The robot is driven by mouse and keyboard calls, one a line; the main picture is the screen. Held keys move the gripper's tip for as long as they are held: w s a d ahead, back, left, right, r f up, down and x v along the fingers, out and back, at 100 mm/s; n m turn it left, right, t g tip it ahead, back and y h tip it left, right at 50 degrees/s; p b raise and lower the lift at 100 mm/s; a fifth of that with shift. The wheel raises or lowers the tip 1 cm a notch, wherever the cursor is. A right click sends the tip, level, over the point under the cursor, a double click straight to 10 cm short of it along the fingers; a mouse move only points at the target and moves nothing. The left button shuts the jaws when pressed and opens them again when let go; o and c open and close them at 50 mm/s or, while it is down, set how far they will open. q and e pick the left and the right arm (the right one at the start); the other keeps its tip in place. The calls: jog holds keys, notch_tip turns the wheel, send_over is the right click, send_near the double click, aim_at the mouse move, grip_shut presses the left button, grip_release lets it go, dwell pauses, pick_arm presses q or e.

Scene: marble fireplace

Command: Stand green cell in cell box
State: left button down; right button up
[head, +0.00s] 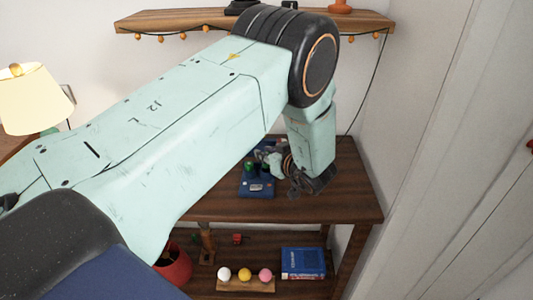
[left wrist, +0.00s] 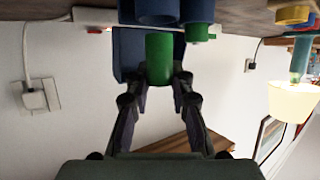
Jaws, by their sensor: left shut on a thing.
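The cell box (head: 257,187) is dark blue with a pale label and stands on the wooden table, left of my left gripper (head: 272,158). In the left wrist view, which looks upside down, my left gripper (left wrist: 157,82) is shut on the green cell (left wrist: 159,60), a plain green cylinder between the fingertips. The box's blue wall (left wrist: 128,48) is right behind the cell; I cannot tell if the cell is inside a compartment. Another green piece (left wrist: 197,33) with a blue part shows beside it. In the head view, the gripper partly hides the cells. My right gripper is not in view.
The wooden table (head: 355,190) has bare room at its right. A wall shelf (head: 170,20) is above; a lamp (head: 35,100) stands left.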

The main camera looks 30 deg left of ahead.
aim_at(268, 166)
pick_arm(q)
jog(key=shift+p, duration=0.4)
dwell(1.1)
jog(key=shift+f+b, duration=1.4)
jog(key=shift+f, duration=0.55)
jog(key=c, duration=1.1)
grip_release()
jog(key=shift+f, duration=0.2)
jog(key=shift+s+d, duration=0.1)
jog(key=shift+r+v, duration=0.2)
jog(key=shift+v, duration=3.75)
